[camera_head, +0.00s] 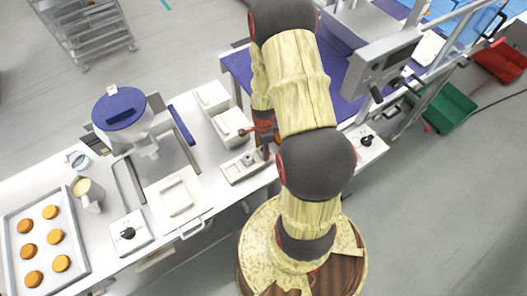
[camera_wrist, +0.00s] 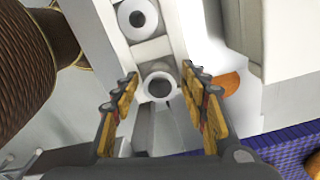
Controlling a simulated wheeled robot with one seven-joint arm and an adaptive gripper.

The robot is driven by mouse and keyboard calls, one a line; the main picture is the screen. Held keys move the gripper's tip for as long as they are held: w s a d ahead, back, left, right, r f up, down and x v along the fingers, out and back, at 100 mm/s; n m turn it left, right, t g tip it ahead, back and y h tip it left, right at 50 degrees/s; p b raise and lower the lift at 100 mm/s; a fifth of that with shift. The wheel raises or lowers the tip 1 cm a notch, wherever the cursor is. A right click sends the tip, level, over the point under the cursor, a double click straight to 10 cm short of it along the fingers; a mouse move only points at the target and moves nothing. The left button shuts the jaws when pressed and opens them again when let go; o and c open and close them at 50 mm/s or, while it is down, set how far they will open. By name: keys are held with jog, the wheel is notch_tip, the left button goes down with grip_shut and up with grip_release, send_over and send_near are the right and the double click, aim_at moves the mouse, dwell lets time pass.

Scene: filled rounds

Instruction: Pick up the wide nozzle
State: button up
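A pale holder (camera_head: 236,172) lies on the white counter by its front edge. It also shows in the wrist view (camera_wrist: 95,35). Two pale ring-shaped nozzles with dark holes sit in it. In the head view my gripper (camera_head: 265,151) is at the holder's right end, partly hidden by my arm.
White boxes (camera_head: 231,127) stand behind the holder. A dispenser with a blue lid (camera_head: 119,108) and a tray of orange rounds (camera_head: 14,226) are to the left. A purple-topped table (camera_head: 238,66) is behind. An orange piece (camera_wrist: 231,83) lies right of my fingers.

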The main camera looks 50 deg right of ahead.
jog(key=c, duration=1)
jog(key=shift+r, duration=0.15)
